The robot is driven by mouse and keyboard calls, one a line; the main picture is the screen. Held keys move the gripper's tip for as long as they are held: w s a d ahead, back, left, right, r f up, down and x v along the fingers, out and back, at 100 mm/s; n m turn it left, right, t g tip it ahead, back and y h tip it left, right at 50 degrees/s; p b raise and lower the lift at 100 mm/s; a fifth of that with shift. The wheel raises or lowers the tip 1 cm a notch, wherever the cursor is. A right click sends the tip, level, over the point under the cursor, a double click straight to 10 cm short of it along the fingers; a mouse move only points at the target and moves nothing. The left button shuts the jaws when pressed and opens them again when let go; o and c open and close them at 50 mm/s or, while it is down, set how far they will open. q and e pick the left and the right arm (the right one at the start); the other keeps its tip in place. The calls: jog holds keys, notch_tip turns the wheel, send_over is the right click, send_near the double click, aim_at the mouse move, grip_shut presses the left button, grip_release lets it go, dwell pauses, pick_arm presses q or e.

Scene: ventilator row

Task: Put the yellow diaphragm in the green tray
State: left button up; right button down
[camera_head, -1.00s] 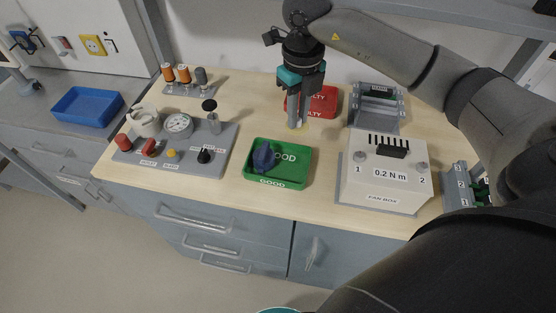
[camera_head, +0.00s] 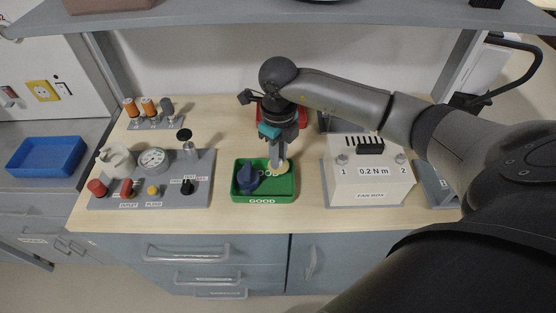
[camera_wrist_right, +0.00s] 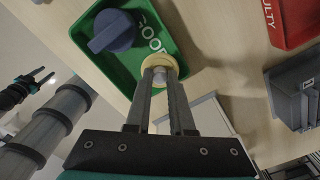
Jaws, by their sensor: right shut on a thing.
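The yellow diaphragm (camera_head: 283,168) is a small pale-yellow disc at the fingertips of my right gripper (camera_head: 279,163). In the right wrist view the diaphragm (camera_wrist_right: 159,63) sits between the closed fingers, with a pale round centre. The green tray (camera_head: 265,198), marked GOOD, lies under the gripper, and a dark blue knobbed part (camera_head: 248,178) stands in its left half. The diaphragm is over the tray's right part; I cannot tell whether it touches the floor. My left gripper seems to show small and dark at the left of the right wrist view (camera_wrist_right: 42,78); its jaw state is unclear.
The red FAULTY tray (camera_head: 263,118) is partly hidden behind my right gripper. A white fan box (camera_head: 368,183) stands right of the green tray, and a grey panel with knobs and a gauge (camera_head: 168,195) stands left. A blue bin (camera_head: 47,156) lies further left.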

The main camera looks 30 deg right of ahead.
notch_tip(320, 180, down, 2)
pick_arm(q)
jog(key=shift+w+a, duration=0.2)
jog(key=shift+w, duration=0.15)
jog(key=shift+f, duration=0.1)
pick_arm(e)
jog(key=shift+f+b, duration=0.55)
jog(key=c, duration=0.8)
grip_release()
pick_arm(q)
jog(key=shift+f, duration=0.45)
pick_arm(e)
jog(key=shift+r, duration=0.1)
jog(key=shift+r+p, duration=0.55)
jog(key=shift+p, duration=0.05)
pick_arm(q)
jog(key=shift+s+r, duration=0.1)
jog(key=shift+r, duration=0.65)
pick_arm(e)
notch_tip(320, 180, up, 12)
